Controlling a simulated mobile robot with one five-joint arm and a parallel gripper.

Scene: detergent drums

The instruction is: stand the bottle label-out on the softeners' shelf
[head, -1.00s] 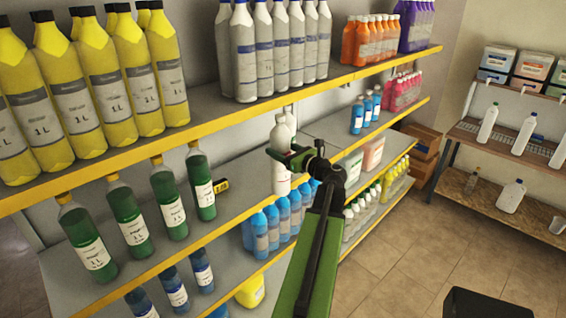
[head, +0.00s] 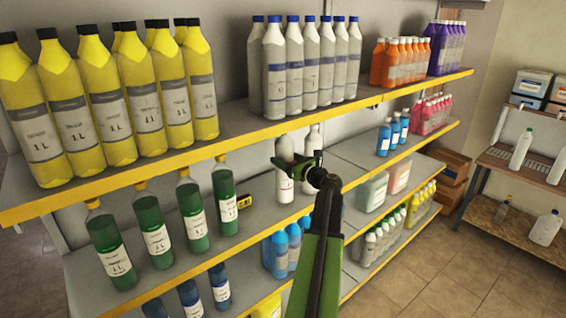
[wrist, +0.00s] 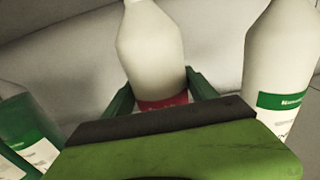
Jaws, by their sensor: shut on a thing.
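My gripper (head: 292,162) is over the middle shelf (head: 262,212) and shut on a white bottle (head: 284,172). In the wrist view, the held white bottle (wrist: 152,45) stands between my green fingers; only a strip of its red-banded label shows above the gripper body. A second white bottle (head: 313,140) is just behind and to the right; in the wrist view it has a green-and-white label (wrist: 285,105). I cannot tell whether the held bottle's base touches the shelf.
Green bottles (head: 157,232) stand left on the middle shelf, near a small yellow-and-black item (head: 244,201). Yellow bottles (head: 115,100) and grey-white bottles (head: 310,65) fill the shelf above. Blue bottles (head: 281,250) stand below. Some bare shelf lies behind my gripper.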

